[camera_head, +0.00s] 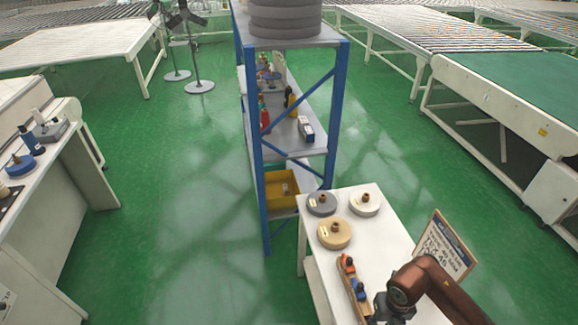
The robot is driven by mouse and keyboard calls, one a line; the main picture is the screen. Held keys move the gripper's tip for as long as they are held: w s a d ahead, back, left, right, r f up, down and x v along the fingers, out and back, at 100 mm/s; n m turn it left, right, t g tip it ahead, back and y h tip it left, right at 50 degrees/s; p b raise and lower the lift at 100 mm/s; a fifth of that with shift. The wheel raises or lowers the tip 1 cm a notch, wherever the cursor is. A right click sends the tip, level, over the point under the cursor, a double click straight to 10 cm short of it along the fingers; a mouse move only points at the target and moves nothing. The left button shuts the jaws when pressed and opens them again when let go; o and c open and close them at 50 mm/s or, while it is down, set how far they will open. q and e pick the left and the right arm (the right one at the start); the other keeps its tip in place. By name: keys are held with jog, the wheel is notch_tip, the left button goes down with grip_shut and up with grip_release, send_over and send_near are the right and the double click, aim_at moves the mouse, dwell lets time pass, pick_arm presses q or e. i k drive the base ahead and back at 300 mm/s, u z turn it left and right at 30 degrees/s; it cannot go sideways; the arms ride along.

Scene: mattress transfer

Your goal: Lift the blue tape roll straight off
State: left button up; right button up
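A blue roll (22,167) with a brown core lies flat on the workbench at the far left. A grey roll (318,208), a white roll (367,209) and a beige roll (332,240), each with a brown core, lie on the white table (388,238) at the lower middle. My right gripper (378,319) is at the bottom edge over the white table, beside a wooden strip, far from the blue roll. Its fingers are mostly cut off by the frame. My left gripper is out of view.
A wooden strip with orange and blue parts (349,275) lies on the white table. A sign board (444,248) stands at its right. A blue-posted shelf rack (337,110) rises behind. Green floor lies between bench and table.

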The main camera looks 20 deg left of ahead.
aim_at(20, 165)
jog(key=u, duration=2)
jog(key=i, duration=4.45)
jog(key=u, duration=0.95)
